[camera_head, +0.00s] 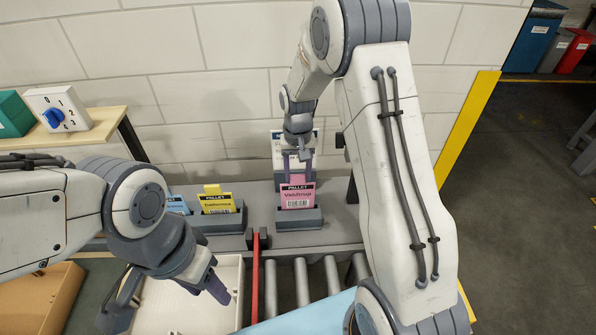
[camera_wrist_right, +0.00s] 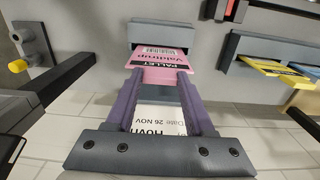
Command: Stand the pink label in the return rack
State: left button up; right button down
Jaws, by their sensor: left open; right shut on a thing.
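The pink label (camera_head: 297,198), with a dark "PALLET" band and a barcode, stands upright in the head view. Its lower edge is at a grey slotted block (camera_head: 299,224); how deep it sits in the slot cannot be told. My right gripper (camera_head: 299,172) is shut on the label's top tab from above. The right wrist view shows the label (camera_wrist_right: 160,50) between the fingers and the slotted block (camera_wrist_right: 178,36). My left gripper (camera_head: 220,290) is open above a white tray (camera_head: 232,275), away from the label.
A second grey block (camera_head: 225,222) to the left holds a yellow label (camera_head: 217,204) and a blue label (camera_head: 178,205). A white printed sheet (camera_head: 283,150) stands behind the pink label. A red bar (camera_head: 256,280) and rollers (camera_head: 316,280) lie in front. A dial box (camera_head: 58,109) is on a shelf.

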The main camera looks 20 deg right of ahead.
jog(key=shift+f+b, duration=0.65)
jog(key=shift+f, duration=0.4)
jog(key=shift+c, duration=0.9)
grip_release()
jog(key=shift+r, duration=0.4)
notch_tip(320, 180, up, 10)
jog(key=b, duration=0.2)
jog(key=shift+f+b, duration=0.15)
jog(key=shift+b, duration=0.15)
